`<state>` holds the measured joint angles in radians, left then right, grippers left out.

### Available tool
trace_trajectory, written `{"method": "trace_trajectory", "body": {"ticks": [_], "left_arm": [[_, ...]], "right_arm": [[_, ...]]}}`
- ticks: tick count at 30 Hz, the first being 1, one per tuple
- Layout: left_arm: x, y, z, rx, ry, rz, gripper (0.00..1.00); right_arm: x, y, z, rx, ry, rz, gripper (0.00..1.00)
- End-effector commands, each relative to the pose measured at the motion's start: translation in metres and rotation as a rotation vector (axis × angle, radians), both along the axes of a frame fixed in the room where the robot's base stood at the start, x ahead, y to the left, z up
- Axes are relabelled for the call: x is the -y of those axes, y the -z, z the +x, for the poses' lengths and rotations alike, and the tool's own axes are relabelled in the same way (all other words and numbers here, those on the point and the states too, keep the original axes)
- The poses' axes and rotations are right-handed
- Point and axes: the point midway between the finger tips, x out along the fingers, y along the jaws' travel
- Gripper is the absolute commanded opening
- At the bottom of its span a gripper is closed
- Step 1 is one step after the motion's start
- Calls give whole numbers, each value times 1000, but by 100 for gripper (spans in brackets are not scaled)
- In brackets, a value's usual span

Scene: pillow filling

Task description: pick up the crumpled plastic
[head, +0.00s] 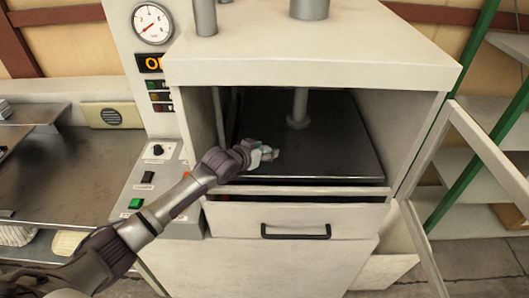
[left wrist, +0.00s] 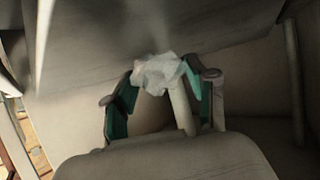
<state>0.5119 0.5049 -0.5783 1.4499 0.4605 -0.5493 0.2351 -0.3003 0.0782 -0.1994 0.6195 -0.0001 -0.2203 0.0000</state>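My left gripper (head: 264,155) reaches through the front opening of the white press, low over its dark plate. The crumpled plastic (left wrist: 158,72), a small whitish translucent wad, sits between the two green-padded fingertips of the left gripper (left wrist: 163,82) in the left wrist view. The fingers stand apart on either side of it; whether they press on it is unclear. In the head view the plastic is small and hard to tell from the fingertips. My right gripper is not in view.
The press chamber has a dark plate (head: 335,150) with a vertical rod (head: 299,105) rising from it. A drawer with a black handle (head: 296,231) is below. An open door frame (head: 490,150) stands at right.

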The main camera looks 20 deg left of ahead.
Motion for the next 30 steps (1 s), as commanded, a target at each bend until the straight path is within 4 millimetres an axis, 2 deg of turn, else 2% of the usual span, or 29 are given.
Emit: {"method": "trace_trajectory", "body": {"ticks": [1,3,17,20,25,30], "left_arm": [[0,0,0,0,0,0,43],[0,0,0,0,0,0,34],[0,-4,0,1,0,0,34],[0,-12,0,3,0,0,34],[0,-40,1,7,1,0,34],[41,-62,5,5,6,-6,34]], "right_arm": [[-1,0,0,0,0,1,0],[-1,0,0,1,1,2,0],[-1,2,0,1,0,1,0],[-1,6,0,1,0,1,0],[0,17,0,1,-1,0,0],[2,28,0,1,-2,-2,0]]}}
